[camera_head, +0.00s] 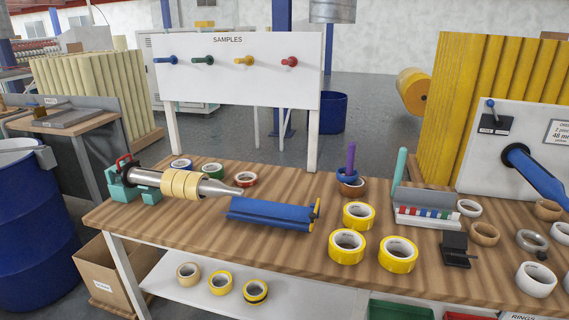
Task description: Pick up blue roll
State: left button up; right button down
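A small blue-rimmed tape roll (181,165) lies flat at the back left of the wooden table (310,255), partly behind the metal spindle. A green roll (212,170) and a red roll (246,179) lie in a row to its right. Neither of my grippers shows in this view.
The metal spindle (212,187) with cream rolls stands at the table's left end. Several yellow, brown and white rolls crowd the right half. A SAMPLES board (235,90) with coloured pegs stands behind the table. Bare wood shows at the front left.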

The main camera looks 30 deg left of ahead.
aim_at(184, 164)
jog(key=u, duration=1.35)
